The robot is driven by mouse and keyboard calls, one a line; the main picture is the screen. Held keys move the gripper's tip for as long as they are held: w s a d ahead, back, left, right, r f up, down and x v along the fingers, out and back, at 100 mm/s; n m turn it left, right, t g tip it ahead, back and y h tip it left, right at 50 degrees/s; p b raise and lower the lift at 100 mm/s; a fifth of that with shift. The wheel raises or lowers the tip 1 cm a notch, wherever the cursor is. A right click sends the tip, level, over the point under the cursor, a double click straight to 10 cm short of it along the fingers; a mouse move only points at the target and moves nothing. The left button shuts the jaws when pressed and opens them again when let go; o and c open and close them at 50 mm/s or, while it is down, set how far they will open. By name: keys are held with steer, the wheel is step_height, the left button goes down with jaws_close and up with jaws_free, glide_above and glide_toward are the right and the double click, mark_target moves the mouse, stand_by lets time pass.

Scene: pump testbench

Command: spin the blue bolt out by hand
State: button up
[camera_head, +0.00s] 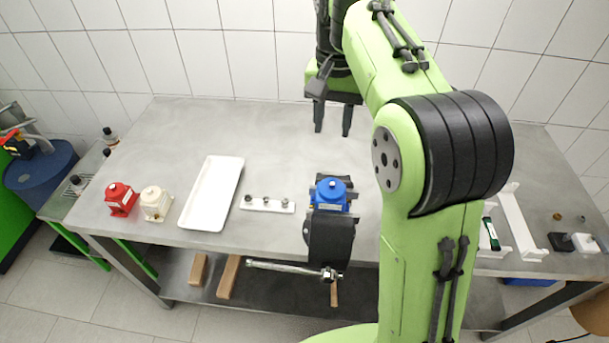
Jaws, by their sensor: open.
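A blue pump (331,194) with a round top sits in the dark vise (331,238) near the table's front edge. I cannot make out a separate blue bolt on it at this size. My gripper (333,132) hangs above and behind the blue pump, pointing down. Its two dark fingers are apart with nothing between them. The fingers are clear of the pump and the vise.
A white holder (267,204) with several small metal parts lies left of the vise. Further left are a white tray (212,194), a cream pump (155,203) and a red pump (121,199). The vise's bar handle (285,268) sticks out in front.

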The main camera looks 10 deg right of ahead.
mark_target(332, 183)
steer(key=f+b, duration=0.1)
steer(key=f, duration=0.4)
steer(key=f+b, duration=0.1)
steer(key=f, duration=0.4)
steer(key=d+f+b, duration=0.1)
steer(key=f, duration=0.4)
steer(key=shift+s+d+f, duration=0.1)
steer(key=shift+s+f, duration=0.1)
steer(key=shift+f, duration=0.1)
steer(key=shift+r, duration=0.1)
jaws_close()
